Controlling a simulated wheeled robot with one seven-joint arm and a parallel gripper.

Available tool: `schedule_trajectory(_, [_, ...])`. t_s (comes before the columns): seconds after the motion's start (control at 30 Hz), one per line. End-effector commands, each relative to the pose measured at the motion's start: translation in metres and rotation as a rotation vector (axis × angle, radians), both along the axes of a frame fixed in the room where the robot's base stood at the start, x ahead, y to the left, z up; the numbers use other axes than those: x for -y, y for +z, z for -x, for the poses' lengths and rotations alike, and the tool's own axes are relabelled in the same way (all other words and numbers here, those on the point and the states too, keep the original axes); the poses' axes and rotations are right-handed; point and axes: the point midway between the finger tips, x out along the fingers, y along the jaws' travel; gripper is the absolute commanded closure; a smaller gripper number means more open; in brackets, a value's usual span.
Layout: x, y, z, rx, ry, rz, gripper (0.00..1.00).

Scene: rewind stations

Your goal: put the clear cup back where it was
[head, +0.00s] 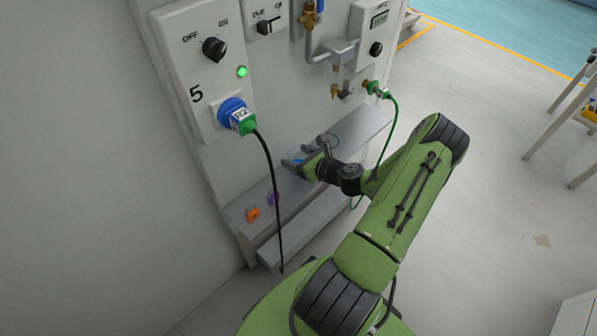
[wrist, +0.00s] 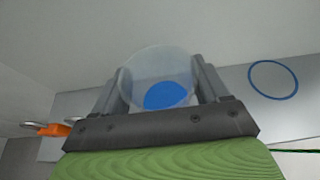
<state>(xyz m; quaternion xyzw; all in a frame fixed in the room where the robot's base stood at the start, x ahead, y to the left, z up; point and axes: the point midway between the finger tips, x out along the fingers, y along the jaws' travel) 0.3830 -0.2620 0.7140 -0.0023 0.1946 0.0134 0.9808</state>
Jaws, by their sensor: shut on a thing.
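The clear cup (wrist: 158,68) is between the two fingers of my gripper (wrist: 160,88) in the wrist view, and the fingers are shut on it. A solid blue patch shows in or through the lower part of the cup; I cannot tell which. In the head view my gripper (head: 298,165) is over the grey shelf of the station, with a bit of blue between its fingers. I cannot tell whether the cup touches the shelf. A blue ring outline (wrist: 273,79) is marked on the shelf, right of the cup and apart from it. It is empty.
The shelf (head: 301,197) also holds an orange padlock-like item (head: 252,214) and a purple one (head: 272,199). A green hose (head: 394,119) hangs at the right.

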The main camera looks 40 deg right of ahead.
Motion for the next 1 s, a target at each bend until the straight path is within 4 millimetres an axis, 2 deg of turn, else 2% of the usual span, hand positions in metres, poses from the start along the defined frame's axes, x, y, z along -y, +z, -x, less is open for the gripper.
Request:
schedule_trajectory(0.2, [0.000, -0.037, 0.000, 0.000, -0.001, -0.002, 0.61])
schedule_trajectory(0.53, [0.000, -0.039, 0.000, 0.000, 0.000, 0.000, 0.61])
schedule_trajectory(0.57, [0.000, -0.039, 0.001, 0.000, -0.001, 0.000, 0.21])
schedule_trajectory(0.7, [0.000, -0.038, 0.001, 0.000, 0.000, 0.000, 0.00])
schedule_trajectory(1.0, [0.001, -0.033, 0.004, -0.001, -0.001, -0.001, 0.00])
